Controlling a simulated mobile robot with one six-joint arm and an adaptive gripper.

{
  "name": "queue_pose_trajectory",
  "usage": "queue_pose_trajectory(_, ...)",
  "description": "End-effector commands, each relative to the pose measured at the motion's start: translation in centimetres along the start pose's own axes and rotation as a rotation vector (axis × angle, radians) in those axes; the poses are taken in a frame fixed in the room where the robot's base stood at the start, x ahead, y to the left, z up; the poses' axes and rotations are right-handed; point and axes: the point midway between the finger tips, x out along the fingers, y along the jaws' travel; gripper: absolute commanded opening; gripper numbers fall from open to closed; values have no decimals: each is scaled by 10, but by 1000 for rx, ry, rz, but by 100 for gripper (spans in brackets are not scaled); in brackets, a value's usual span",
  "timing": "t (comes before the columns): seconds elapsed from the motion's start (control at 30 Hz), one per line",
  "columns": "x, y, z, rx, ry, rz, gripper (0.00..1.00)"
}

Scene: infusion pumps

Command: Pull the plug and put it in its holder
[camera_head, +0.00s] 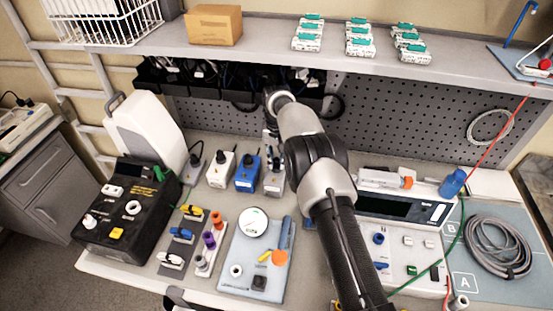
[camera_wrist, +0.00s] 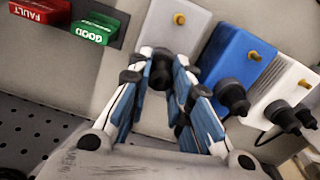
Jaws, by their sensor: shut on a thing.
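My gripper (camera_wrist: 162,82) is shut on a black plug (camera_wrist: 161,66) at the near edge of a pale box with a brass knob (camera_wrist: 179,18). I cannot tell whether the plug is still seated in the box. In the head view this pale box (camera_head: 274,183) is the rightmost of a row, and my gripper (camera_head: 271,140) is above its rear end, partly hidden by my arm. A row of black holders (camera_head: 180,83) with dark cables hangs under the shelf behind; which one belongs to this plug is not clear.
A blue box (camera_wrist: 238,60) with a black plug (camera_wrist: 232,97) stands close beside the gripper, with a white box (camera_wrist: 290,80) beyond it. The shelf (camera_head: 270,45) overhangs at the back, above a perforated panel (camera_head: 400,115).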

Motion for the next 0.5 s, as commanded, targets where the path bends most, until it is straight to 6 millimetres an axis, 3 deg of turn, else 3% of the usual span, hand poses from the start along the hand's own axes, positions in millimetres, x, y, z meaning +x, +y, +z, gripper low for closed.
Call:
queue_pose_trajectory(0.03, 0, 0, 0, 0, 0, 0, 0)
queue_pose_trajectory(0.07, 0, 0, 0, 0, 0, 0, 20)
queue_pose_trajectory(0.4, 0, 0, 0, 0, 0, 0, 42)
queue_pose_trajectory(0.5, 0, 0, 0, 0, 0, 0, 43)
